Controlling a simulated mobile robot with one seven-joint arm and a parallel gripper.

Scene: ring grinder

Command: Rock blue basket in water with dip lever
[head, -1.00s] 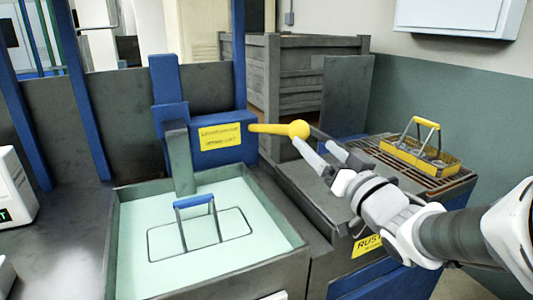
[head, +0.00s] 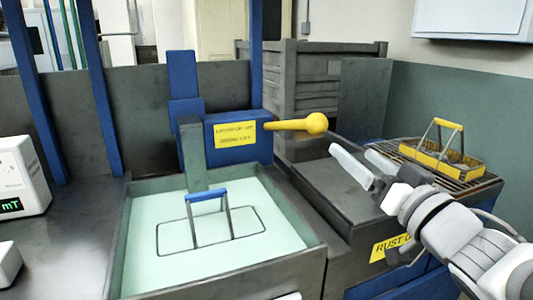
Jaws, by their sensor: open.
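The blue basket sits submerged in the pale water of the tank (head: 318,262). Its blue handle (head: 207,194) stands above the surface, and its rim outline (head: 165,236) shows at the water line. The yellow dip lever (head: 297,124), with a round knob at its right end, sticks out to the right from the blue lift housing (head: 265,152) behind the tank. My gripper (head: 350,153) is open and empty, to the right of and slightly below the knob in the picture, apart from it. The basket's lower part is hidden under the water.
A yellow basket (head: 437,160) with an upright handle stands on a grate (head: 480,184) at the right. A grey crate (head: 300,85) stands behind. A device with a green display (head: 20,180) is at the left.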

